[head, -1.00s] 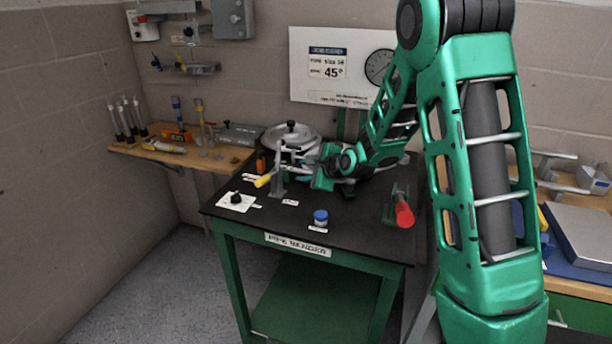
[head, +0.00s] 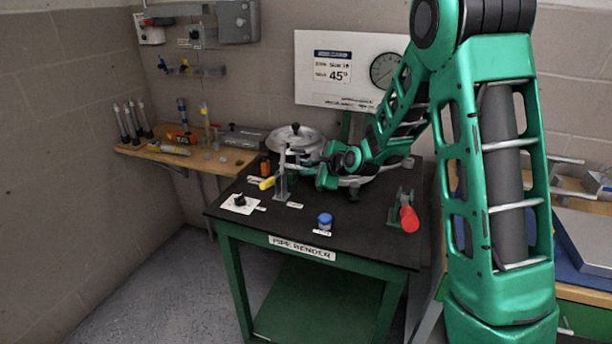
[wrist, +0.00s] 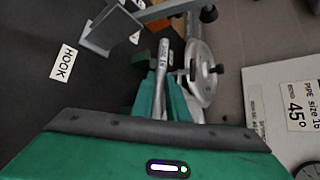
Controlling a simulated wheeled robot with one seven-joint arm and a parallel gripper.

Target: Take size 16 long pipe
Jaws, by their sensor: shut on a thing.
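My gripper (head: 328,178) is at the back of the black pipe bender table (head: 262,222), beside the round metal bender wheel (head: 297,139). In the wrist view my gripper (wrist: 162,92) is shut on a grey metal pipe (wrist: 163,58) with small printed marks, too small to read surely. The pipe points away from the fingers, between the hook bracket (wrist: 110,28) and the wheel (wrist: 203,75). Its lower part is hidden by the fingers. In the head view the arm and gripper largely hide it.
The table also carries a yellow-ended lever (head: 267,183), a dial plate (head: 240,203), a blue button (head: 324,221) and a red handle (head: 409,218). A wooden shelf (head: 222,162) at left holds upright tubes (head: 132,122). A wall sign (head: 333,70) reads pipe size 16, 45°.

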